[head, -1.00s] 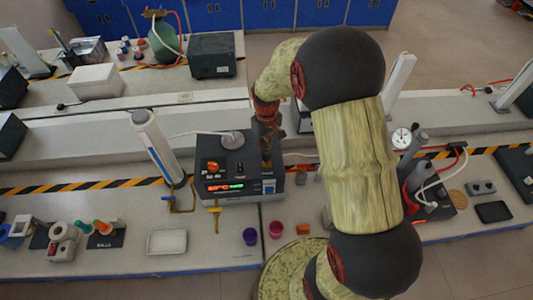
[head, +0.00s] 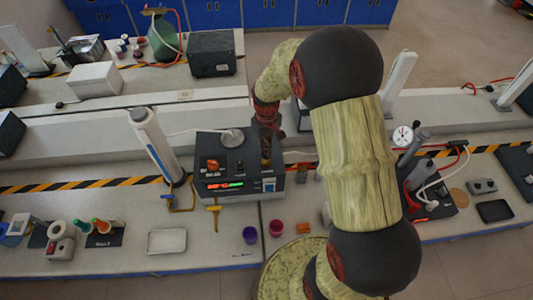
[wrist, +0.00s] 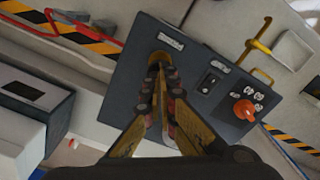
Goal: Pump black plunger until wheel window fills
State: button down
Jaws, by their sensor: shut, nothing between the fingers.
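A shallow white tray (head: 167,241) lies at front left.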

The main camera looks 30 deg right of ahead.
jog(key=shift+f+b, duration=0.8)
jog(key=shift+f, duration=0.5)
jog(key=shift+r, duration=0.15)
jog(key=shift+r+p, duration=1.25)
jog(key=shift+r, duration=0.65)
jog(key=shift+f, duration=0.2)
